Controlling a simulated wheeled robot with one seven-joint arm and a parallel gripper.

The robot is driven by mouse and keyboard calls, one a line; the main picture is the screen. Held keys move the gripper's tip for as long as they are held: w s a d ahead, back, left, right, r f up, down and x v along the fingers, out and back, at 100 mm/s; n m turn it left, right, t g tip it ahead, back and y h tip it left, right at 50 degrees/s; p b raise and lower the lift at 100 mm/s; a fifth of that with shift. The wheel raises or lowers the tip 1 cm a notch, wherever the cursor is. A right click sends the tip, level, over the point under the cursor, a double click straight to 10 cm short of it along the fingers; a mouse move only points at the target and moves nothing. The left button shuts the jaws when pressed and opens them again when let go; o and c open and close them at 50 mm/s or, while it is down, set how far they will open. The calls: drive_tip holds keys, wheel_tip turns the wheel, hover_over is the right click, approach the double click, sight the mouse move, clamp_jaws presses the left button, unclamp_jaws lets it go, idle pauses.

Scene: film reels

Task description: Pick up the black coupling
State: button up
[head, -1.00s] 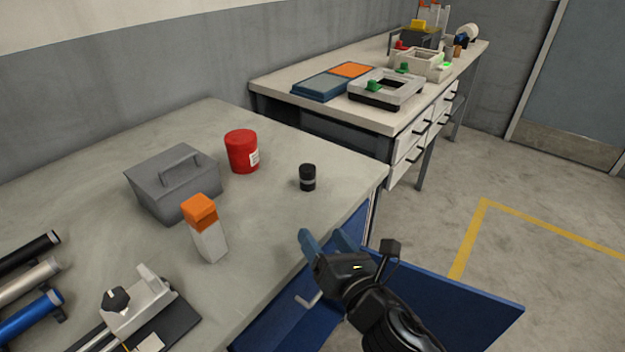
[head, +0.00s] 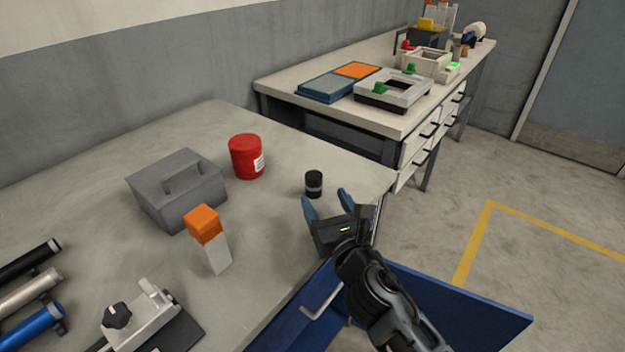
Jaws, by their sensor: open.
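The black coupling (head: 314,184) is a small dark cylinder with a grey band. It stands upright on the grey table (head: 110,145), near its right corner. My gripper (head: 325,201) has blue fingertips and is open and empty. It is just in front of and slightly right of the coupling in the head view, with its fingers pointing toward it. The coupling appears apart from the fingers, just beyond the tips. I cannot tell the exact height of the fingers above the table.
A red canister (head: 247,157), a grey box with a handle (head: 178,190) and a white bottle with an orange cap (head: 210,240) stand left of the coupling. A second bench (head: 290,100) stands behind.

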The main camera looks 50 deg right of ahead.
sight(311, 171)
drive_tip(key=p+x, duration=0.1)
drive_tip(key=x, duration=1)
drive_tip(key=shift+p, duration=0.3)
drive_tip(key=shift+s, duration=0.1)
drive_tip(key=c, duration=1.1)
drive_tip(key=shift+r, duration=0.1)
drive_tip(key=shift+r+p, duration=0.45)
wheel_tip(311, 171, up, 4)
drive_tip(key=p, duration=0.3)
drive_tip(key=shift+s+d+r+p, duration=0.5)
drive_tip(key=shift+s+d+r, duration=0.5)
drive_tip(key=shift+s+d, duration=0.4)
drive_tip(key=shift+s+d+r+p, duration=0.45)
drive_tip(key=shift+s+d+r, duration=0.5)
drive_tip(key=shift+s+d, duration=0.4)
drive_tip(key=shift+s+d+r+p, duration=0.5)
drive_tip(key=shift+s+d+r, duration=0.5)
drive_tip(key=shift+s+d, duration=0.4)
